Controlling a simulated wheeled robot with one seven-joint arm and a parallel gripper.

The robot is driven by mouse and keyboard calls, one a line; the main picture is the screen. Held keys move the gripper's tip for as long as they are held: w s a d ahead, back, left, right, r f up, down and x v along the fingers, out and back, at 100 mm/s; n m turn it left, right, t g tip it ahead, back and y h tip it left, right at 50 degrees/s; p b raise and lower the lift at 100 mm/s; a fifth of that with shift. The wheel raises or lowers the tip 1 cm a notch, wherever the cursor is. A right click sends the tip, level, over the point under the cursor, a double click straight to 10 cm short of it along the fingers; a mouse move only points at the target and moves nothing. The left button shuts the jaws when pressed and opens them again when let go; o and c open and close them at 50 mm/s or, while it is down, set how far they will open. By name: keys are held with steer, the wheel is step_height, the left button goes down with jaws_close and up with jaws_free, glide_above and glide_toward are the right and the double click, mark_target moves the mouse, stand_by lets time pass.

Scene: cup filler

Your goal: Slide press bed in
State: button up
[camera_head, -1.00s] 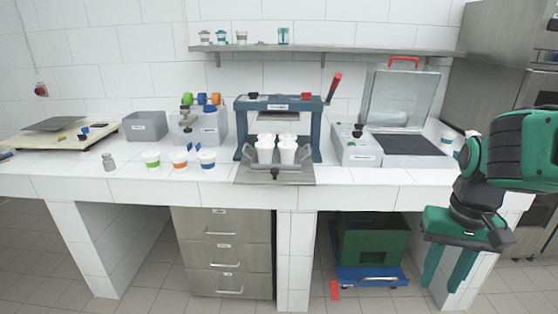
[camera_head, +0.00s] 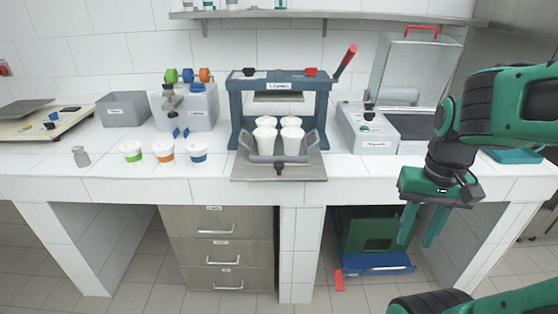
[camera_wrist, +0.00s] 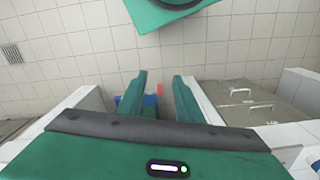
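The press (camera_head: 280,98) is a dark blue frame with a red-gripped lever at its right, standing on the white counter. Its bed (camera_head: 237,170) is a grey plate pulled out toward the counter's front edge, with a dark knob (camera_head: 279,169) at its front. A grey tray (camera_head: 262,152) with several white cups (camera_head: 291,140) sits on the bed. My gripper (camera_head: 421,226) points down at the right, in front of the counter and well apart from the bed. It is open and empty; in the wrist view its two green fingers (camera_wrist: 159,98) stand apart above the floor.
Three cups with coloured bands (camera_head: 165,151) and a small grey weight (camera_head: 81,157) stand left of the press. A machine with a clear lid (camera_head: 411,80) stands to its right. Drawers (camera_head: 222,248) and a green crate on a blue dolly (camera_head: 375,263) are below the counter.

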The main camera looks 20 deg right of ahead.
steer(key=shift+o, duration=0.7)
steer(key=shift+s+r, duration=0.2)
steer(key=shift+r, duration=0.1)
steer(key=n+t+y, duration=0.2)
steer(key=n+t, duration=0.2)
steer(key=n, duration=0.8)
glide_toward(279, 163)
steer(key=x, duration=0.8)
steer(key=shift+f, duration=0.25)
steer(key=shift+c, duration=0.2)
jaws_close()
